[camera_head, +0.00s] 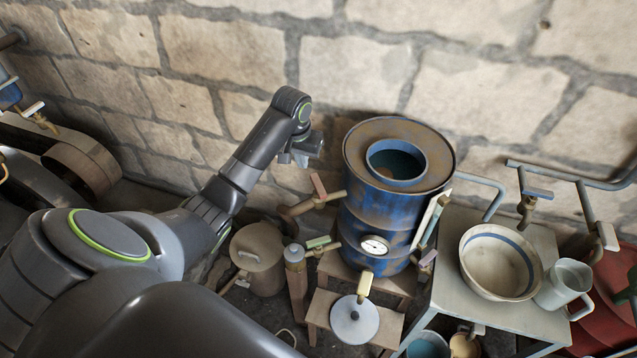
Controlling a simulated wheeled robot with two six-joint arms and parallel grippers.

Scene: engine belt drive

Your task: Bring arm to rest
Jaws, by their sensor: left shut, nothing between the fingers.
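My left arm (235,172) comes in from the left and reaches up toward the stone wall. Its gripper (302,155) is at the arm's far end, small in the picture, with its fingers together and nothing held. The gripper appears in front of the wall, up and left of the blue drum, and looks apart from it. My right gripper does not show.
A rusty blue drum (355,220) with a gauge (375,245) and taps stands at the centre. A bowl (500,262) and a jug (563,284) sit on a pale table (455,225) at right. A belt drive (80,160) is at left. The stone wall (365,70) closes the back.

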